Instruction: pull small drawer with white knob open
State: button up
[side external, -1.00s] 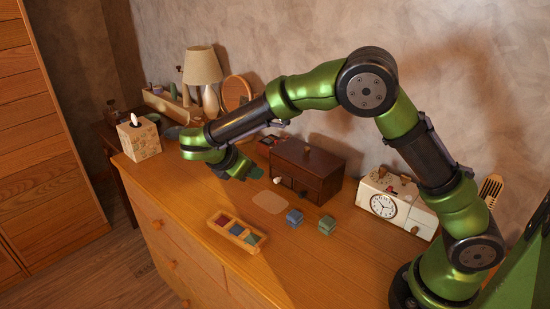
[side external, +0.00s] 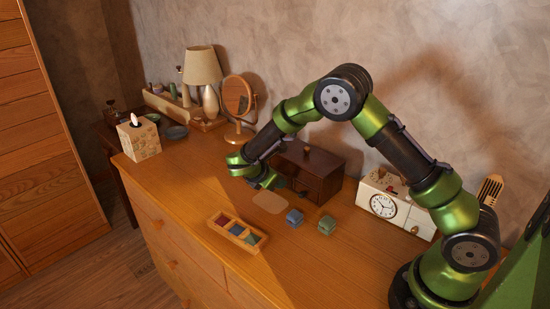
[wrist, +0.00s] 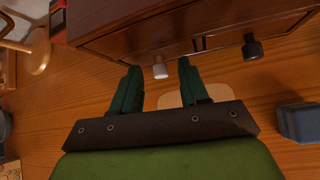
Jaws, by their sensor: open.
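A small dark brown drawer chest (side external: 318,163) stands on the dresser against the wall. In the wrist view its front (wrist: 145,45) shows two drawers side by side. The left one carries the white knob (wrist: 160,71), the right one a dark knob (wrist: 252,47). My gripper (wrist: 159,65) is open, with a green finger on either side of the white knob in that view. I cannot tell whether either finger touches it. In the side view my gripper (side external: 268,181) is low in front of the chest's left part and hides the white knob.
A tan pad (side external: 270,202), a blue block (side external: 294,217) and a green block (side external: 327,225) lie in front of the chest. A tray of coloured tiles (side external: 237,232) is nearer the front edge. A white clock box (side external: 395,204) stands right, a round mirror (side external: 238,97) left.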

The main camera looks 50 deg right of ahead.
jog(key=shift+c, duration=0.2)
grip_shut()
jog(key=a, duration=0.7)
jog(key=shift+w+a, duration=0.15)
jog(key=shift+a, duration=0.05)
jog(key=shift+o, duration=0.2)
grip_release()
